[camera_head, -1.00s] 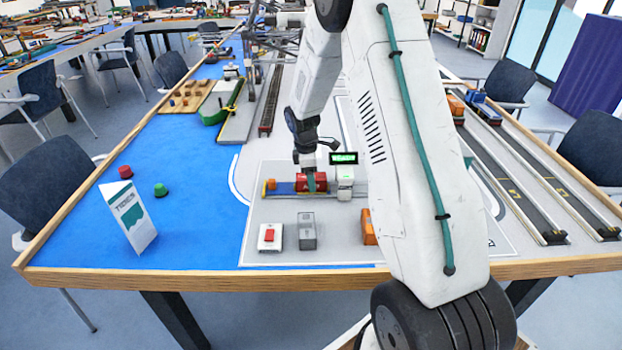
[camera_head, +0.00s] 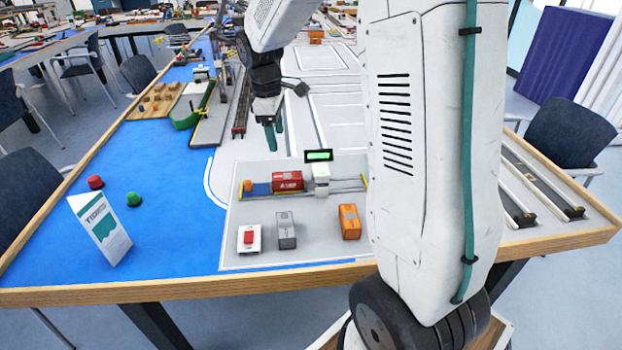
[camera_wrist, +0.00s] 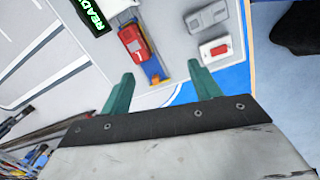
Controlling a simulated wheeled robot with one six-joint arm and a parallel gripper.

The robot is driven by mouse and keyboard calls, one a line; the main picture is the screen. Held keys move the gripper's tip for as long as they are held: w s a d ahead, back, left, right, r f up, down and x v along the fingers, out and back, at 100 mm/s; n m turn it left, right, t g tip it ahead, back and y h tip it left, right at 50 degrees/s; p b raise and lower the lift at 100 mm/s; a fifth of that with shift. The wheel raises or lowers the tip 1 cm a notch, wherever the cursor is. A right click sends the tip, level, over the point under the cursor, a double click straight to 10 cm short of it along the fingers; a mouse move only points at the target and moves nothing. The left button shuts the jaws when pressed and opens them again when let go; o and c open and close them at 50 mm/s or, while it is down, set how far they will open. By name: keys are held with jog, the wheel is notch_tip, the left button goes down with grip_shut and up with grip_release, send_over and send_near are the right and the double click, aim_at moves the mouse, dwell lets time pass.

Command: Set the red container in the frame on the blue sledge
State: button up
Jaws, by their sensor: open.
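The red container (camera_head: 287,182) sits on the blue sledge (camera_head: 262,188), beside the white frame (camera_head: 321,178) on the rail. In the wrist view the red container (camera_wrist: 134,43) lies beyond my fingertips, with the orange end block and a bit of blue sledge (camera_wrist: 152,70) near it. I cannot tell how far the container reaches into the frame. My gripper (camera_head: 274,138) is open and empty, raised above and behind the container. Its green fingers (camera_wrist: 160,75) also show apart in the wrist view, touching nothing.
A grey container (camera_head: 286,230), an orange container (camera_head: 349,222) and a white box with a red button (camera_head: 249,239) stand in front of the rail. A lit green display (camera_head: 319,155) stands behind the frame. A folded sign (camera_head: 100,227) stands at left on the blue surface.

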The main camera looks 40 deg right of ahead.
jog(key=s+a+r+m, duration=0.2)
jog(key=s+a+m, duration=0.1)
jog(key=s, duration=0.7)
jog(key=s+a+r+m+t, duration=0.1)
jog(key=s+a+r+m, duration=0.1)
jog(key=s+a, duration=0.3)
jog(key=s+a+r+m+y, duration=0.1)
jog(key=s+a+r+m, duration=0.2)
jog(key=s, duration=1.1)
jog(key=shift+s+a+r+m, duration=0.35)
jog(key=shift+a+r, duration=0.15)
jog(key=shift+a, duration=0.4)
